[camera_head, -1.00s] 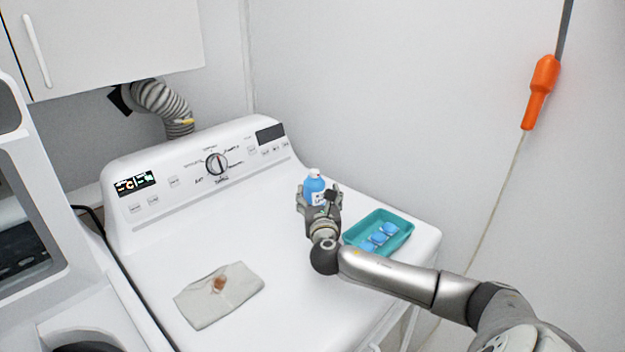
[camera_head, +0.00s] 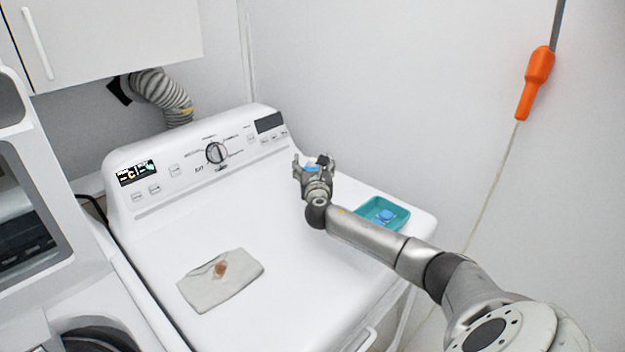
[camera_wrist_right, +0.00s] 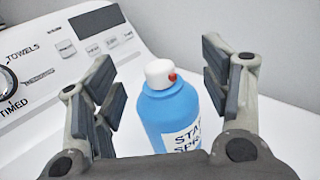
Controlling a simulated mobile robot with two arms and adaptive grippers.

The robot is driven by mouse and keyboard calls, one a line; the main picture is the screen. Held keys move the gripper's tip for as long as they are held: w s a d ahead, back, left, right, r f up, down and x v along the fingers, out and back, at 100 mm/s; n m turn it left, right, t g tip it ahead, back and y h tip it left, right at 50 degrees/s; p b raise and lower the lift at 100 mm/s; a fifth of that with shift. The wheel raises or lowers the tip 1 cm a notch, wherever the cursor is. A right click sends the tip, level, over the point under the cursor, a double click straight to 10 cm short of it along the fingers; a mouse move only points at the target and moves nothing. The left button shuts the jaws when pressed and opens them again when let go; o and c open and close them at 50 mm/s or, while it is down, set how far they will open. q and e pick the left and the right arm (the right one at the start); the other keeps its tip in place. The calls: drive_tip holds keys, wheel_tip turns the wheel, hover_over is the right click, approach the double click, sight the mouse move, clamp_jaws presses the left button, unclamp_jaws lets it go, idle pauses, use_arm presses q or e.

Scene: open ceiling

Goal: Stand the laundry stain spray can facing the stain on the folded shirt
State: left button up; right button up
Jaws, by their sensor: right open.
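The stain spray can (camera_wrist_right: 172,112) is blue with a white cap, a red nozzle spot and a white label. In the right wrist view it stands upright between the spread fingers of my open right gripper (camera_wrist_right: 168,75), with a gap at the left finger; its base is hidden. In the head view my right gripper (camera_head: 314,163) hides most of the can, leaving a bit of blue (camera_head: 313,168). The folded shirt (camera_head: 212,291) lies flat on the dryer top, left and nearer, with a brown stain (camera_head: 221,268). My left gripper is out of view.
A teal tray (camera_head: 403,214) with blue items sits at the right of the dryer top (camera_head: 290,255), partly behind my right arm. The control panel (camera_head: 188,172) rises at the back. The top between shirt and gripper is clear.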

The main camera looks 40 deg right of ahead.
drive_tip(key=shift+x, duration=0.85)
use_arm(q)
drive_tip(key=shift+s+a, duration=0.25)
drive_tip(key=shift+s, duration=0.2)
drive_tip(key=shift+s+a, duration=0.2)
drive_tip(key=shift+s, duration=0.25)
